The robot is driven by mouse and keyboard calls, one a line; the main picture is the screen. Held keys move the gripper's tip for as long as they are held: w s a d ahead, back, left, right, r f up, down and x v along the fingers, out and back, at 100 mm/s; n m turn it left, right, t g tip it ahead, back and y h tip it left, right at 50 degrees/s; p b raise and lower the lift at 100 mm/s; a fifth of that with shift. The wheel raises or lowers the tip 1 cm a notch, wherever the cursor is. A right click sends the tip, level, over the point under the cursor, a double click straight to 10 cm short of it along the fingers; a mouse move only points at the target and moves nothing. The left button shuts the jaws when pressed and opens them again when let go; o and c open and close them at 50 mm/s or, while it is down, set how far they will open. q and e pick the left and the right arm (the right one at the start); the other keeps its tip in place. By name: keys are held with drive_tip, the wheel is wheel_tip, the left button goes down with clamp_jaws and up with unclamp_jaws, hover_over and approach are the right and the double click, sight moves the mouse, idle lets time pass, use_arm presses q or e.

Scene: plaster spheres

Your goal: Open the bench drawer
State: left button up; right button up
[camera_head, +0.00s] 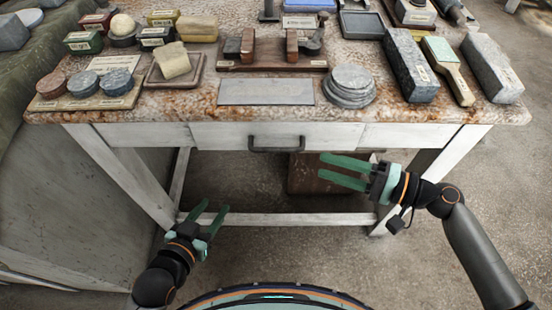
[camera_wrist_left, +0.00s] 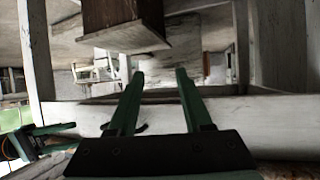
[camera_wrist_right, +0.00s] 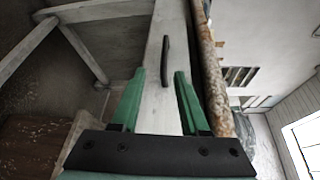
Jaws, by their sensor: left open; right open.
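The bench drawer (camera_head: 235,135) is a white wooden front under the stone-topped bench, and it looks shut. Its dark bar handle (camera_head: 276,145) sits at the middle of the front. My right gripper (camera_head: 322,168) is open and empty, in front of the bench, to the right of the handle and apart from it, with its green fingers toward the left. In the right wrist view the handle (camera_wrist_right: 166,62) shows beyond and between the fingertips. My left gripper (camera_head: 213,208) is open and empty, low at the left, well away from the drawer.
The bench top (camera_head: 180,102) carries stone blocks, a stacked round stone (camera_head: 350,86), a grey plate (camera_head: 266,92) and small labelled pieces near its front edge. A brown wooden box (camera_head: 310,178) is under the bench. White legs and a low crossbar (camera_head: 290,219) frame the space below.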

sight(276, 148)
drive_tip(key=x, duration=0.8)
drive_tip(key=r+x, duration=0.1)
drive_tip(key=x, duration=0.3)
drive_tip(key=shift+a+f, duration=0.1)
drive_tip(key=shift+a, duration=0.2)
use_arm(q)
drive_tip(key=shift+s+f+g, duration=0.5)
drive_tip(key=shift+s+f, duration=0.15)
drive_tip(key=shift+f, duration=0.35)
use_arm(e)
clamp_jaws()
